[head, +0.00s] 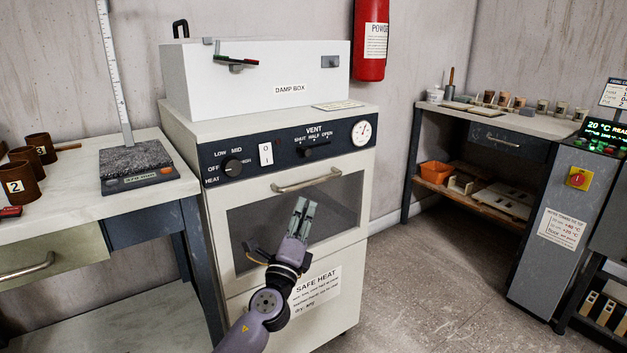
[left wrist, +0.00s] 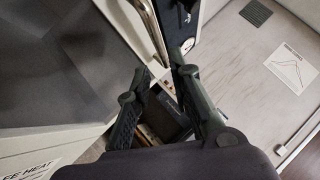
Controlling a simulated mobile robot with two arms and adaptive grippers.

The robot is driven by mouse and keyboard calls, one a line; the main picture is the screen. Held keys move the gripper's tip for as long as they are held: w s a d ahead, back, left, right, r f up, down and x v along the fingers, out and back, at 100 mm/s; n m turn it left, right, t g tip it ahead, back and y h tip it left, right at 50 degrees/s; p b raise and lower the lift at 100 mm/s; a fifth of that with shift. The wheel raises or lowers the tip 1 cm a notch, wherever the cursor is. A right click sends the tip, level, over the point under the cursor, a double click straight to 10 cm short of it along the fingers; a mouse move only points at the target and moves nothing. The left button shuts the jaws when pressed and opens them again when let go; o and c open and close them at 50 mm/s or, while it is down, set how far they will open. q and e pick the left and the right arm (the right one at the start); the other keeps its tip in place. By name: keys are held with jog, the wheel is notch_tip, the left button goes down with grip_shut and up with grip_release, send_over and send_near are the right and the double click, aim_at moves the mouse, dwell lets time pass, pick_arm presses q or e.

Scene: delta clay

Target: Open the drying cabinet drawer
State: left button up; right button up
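The cream drying cabinet (head: 222,212) stands in the middle of the head view, with a dark control panel (head: 290,148) on top of its front. Its dark-windowed front (head: 250,235) sits flush and closed, with a metal bar handle (head: 307,180) along its upper edge. My left gripper (head: 304,205) is in front of the window, just below the handle, fingers pointing up. In the left wrist view the left gripper (left wrist: 163,72) has a gap between its fingers and holds nothing. The bar handle (left wrist: 150,28) shows beyond the fingertips, apart from them. My right gripper is out of view.
A white damp box (head: 255,85) sits on the cabinet. A bench (head: 75,205) with a scale (head: 148,168) and numbered cups stands left. A shelf bench (head: 480,120) and grey control unit (head: 560,220) stand right. The floor (head: 425,270) between cabinet and unit is clear.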

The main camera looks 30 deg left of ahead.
aim_at(314, 182)
pick_arm(q)
jog(key=x, duration=1)
jog(key=shift+w, duration=0.1)
jog(key=shift+c, duration=0.5)
grip_shut()
